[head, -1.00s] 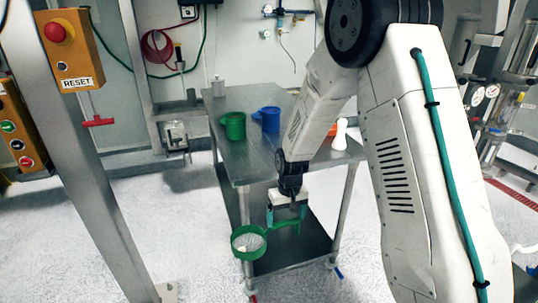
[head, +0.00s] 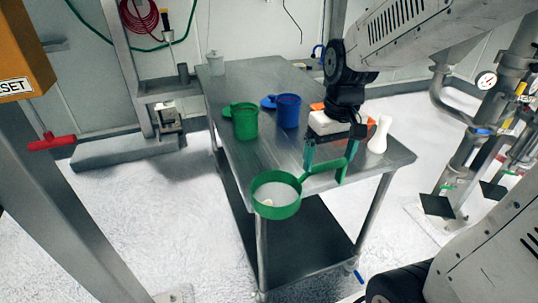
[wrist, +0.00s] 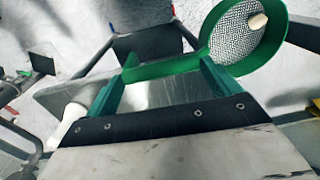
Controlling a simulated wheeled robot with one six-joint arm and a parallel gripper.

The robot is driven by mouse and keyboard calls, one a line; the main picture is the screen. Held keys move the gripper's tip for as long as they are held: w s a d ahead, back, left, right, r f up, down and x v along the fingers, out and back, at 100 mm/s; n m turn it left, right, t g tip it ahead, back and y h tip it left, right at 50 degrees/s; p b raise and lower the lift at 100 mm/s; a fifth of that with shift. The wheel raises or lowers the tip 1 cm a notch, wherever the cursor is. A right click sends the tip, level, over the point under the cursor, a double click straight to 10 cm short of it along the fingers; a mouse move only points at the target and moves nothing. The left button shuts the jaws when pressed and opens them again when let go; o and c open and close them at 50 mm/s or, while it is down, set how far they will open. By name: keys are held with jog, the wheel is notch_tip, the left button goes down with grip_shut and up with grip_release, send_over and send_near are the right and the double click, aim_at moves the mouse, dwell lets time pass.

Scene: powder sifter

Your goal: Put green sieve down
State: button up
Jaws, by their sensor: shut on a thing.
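The green sieve (head: 277,207) is a round green ring with a mesh bottom and a long green handle; a small pale piece lies on the mesh. My gripper (head: 328,171) is shut on the sieve's handle, over the front part of the metal table (head: 240,166). The sieve's ring hangs at the table's near left edge; I cannot tell whether the sieve touches the table. In the wrist view the sieve (wrist: 238,40) is at the top right, its handle running left across my gripper's fingers (wrist: 165,80).
A green cup (head: 245,124) and a blue cup (head: 288,112) stand on the table. A white bottle-like item (head: 379,136) stands right of my gripper, with something orange behind. A grey container (head: 216,63) is at the back corner.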

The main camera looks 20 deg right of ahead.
jog(key=w+f, duration=0.2)
jog(key=w, duration=0.6)
jog(key=w+f, duration=0.3)
jog(key=w, duration=0.5)
jog(key=shift+a, duration=0.2)
jog(key=shift+f, duration=0.1)
jog(key=o, duration=1.5)
jog(key=shift+c, duration=0.2)
